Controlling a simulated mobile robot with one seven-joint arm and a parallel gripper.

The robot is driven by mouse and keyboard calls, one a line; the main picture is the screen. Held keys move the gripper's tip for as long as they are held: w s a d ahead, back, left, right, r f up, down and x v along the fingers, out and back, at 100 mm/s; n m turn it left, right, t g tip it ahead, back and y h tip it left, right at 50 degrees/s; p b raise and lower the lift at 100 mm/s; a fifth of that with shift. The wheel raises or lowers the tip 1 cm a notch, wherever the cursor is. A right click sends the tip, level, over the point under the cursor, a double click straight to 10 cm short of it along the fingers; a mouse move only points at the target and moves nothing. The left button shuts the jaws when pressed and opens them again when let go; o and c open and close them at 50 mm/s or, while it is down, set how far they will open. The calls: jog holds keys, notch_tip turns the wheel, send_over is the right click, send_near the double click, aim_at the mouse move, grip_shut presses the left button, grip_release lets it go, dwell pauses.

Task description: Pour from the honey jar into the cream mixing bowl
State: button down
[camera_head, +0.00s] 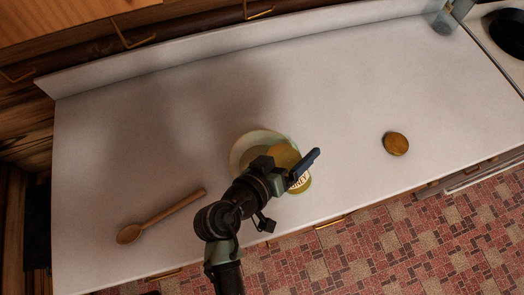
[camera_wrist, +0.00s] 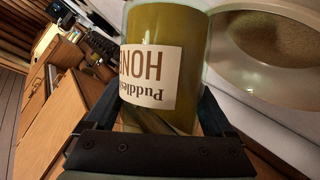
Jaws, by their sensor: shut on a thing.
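The honey jar is a clear jar of golden honey with a cream label; it fills the middle of the wrist view (camera_wrist: 165,65), where its lettering reads upside down. My gripper (camera_wrist: 160,105) is shut on the jar, one finger on each side. In the head view the jar's label (camera_head: 299,184) shows below my gripper (camera_head: 290,168). The cream mixing bowl (camera_head: 240,148) is partly hidden behind the jar and gripper. The bowl's rim also shows at the upper right of the wrist view (camera_wrist: 222,62), beside the jar. I cannot tell the jar's exact tilt or whether honey is flowing.
A wooden spoon (camera_head: 165,213) lies on the white counter (camera_head: 130,130) at left. A round golden-brown disc (camera_head: 396,143) lies to the right. A dark pan (camera_head: 508,32) is at the far right corner. The counter behind the bowl is clear.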

jog(key=shift+w+a+r+n+h+p, duration=0.15)
jog(key=shift+r+n+p, duration=0.1)
jog(key=shift+r+p, duration=0.15)
jog(key=shift+w+a+r+n+h+p, duration=0.1)
jog(key=shift+r+n+h+p, duration=0.05)
jog(key=shift+r+n+p, duration=0.15)
notch_tip(320, 180, down, 2)
jog(key=shift+s+d+f+n+g+h+b, duration=0.15)
jog(key=shift+n+g+h+b, duration=0.25)
jog(key=shift+n+g, duration=0.2)
jog(key=r+p, duration=0.1)
jog(key=n+h+p, duration=0.1)
jog(key=shift+s+d+r+n+g+p, duration=0.1)
jog(key=shift+d+r+n+g+p, duration=0.05)
jog(key=shift+r+n+g+p, duration=0.15)
jog(key=shift+f+b, duration=0.3)
jog(key=shift+f+n+h, duration=0.1)
jog(key=shift+n+h, duration=0.15)
jog(key=shift+h, duration=0.05)
